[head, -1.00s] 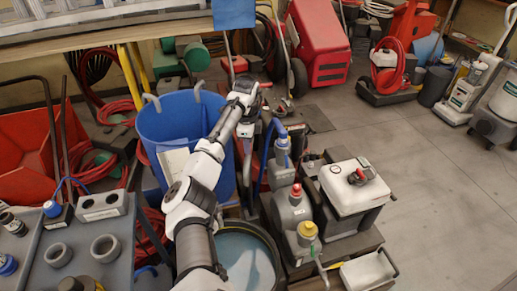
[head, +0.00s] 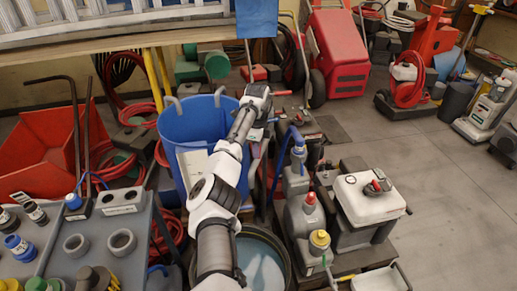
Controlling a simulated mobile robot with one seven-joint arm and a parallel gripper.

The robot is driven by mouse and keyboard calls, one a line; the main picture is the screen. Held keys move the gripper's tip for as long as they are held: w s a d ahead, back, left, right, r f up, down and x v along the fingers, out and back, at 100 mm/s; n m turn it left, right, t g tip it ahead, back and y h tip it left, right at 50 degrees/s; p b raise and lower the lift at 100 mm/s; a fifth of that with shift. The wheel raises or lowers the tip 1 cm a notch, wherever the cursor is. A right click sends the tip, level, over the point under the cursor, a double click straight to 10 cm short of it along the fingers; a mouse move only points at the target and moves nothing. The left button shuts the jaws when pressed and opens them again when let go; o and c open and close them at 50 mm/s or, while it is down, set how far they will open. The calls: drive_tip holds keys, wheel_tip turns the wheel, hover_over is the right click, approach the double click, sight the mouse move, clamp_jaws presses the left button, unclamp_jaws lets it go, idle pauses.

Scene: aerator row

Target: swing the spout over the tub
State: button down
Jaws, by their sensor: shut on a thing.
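A large blue tub (head: 172,128) with two grey hooks on its rim stands at centre left, and a pale label is on its front. My arm reaches across the tub's right side. My gripper (head: 268,108) is at the tub's back right edge, small and dark in the picture. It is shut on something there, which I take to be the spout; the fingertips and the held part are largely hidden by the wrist. A round dark-rimmed vessel with bluish water (head: 262,268) lies below my arm, partly covered by it.
Grey bottles with a red cap (head: 310,198) and a yellow cap (head: 320,239) stand right of my arm, beside a white-topped unit (head: 368,194). A grey bench with cups (head: 110,215) is at left. Red machines (head: 338,50) line the back.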

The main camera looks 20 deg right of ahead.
drive_tip(key=shift+a+r, duration=0.1)
drive_tip(key=c, duration=1.3)
unclamp_jaws()
drive_tip(key=shift+o, duration=0.2)
wheel_tip(320, 180, up, 14)
drive_tip(key=b, duration=0.2)
drive_tip(key=shift+b, duration=0.35)
